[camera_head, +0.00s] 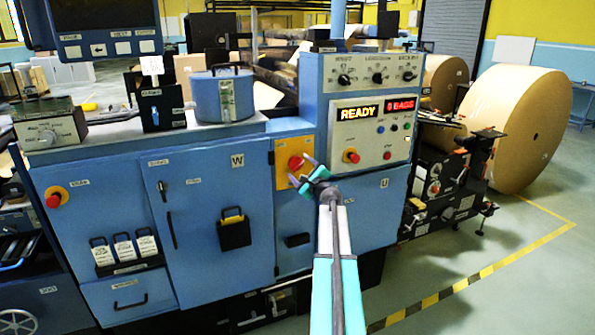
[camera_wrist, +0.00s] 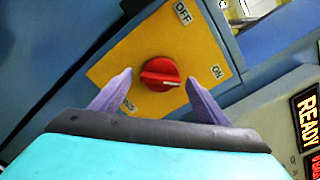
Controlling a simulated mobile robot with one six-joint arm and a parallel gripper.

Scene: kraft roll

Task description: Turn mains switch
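The mains switch is a red rotary knob (camera_wrist: 160,73) on a yellow plate (camera_wrist: 128,57) marked OFF and ON in the wrist view. A white mark on the knob points toward the right, below the ON label. In the head view the red knob (camera_head: 296,163) sits on its yellow plate (camera_head: 283,180) on the blue cabinet front. My gripper (camera_wrist: 158,92) is open, with one purple finger on each side of the knob and a little short of it. Whether the fingers touch the knob cannot be told. In the head view my gripper (camera_head: 309,171) is just right of the knob.
A control panel (camera_head: 372,130) with a READY display (camera_head: 358,112), buttons and a red knob (camera_head: 351,156) is right of the switch. A black handle (camera_head: 297,240) juts out below it. A large kraft roll (camera_head: 520,130) stands at right.

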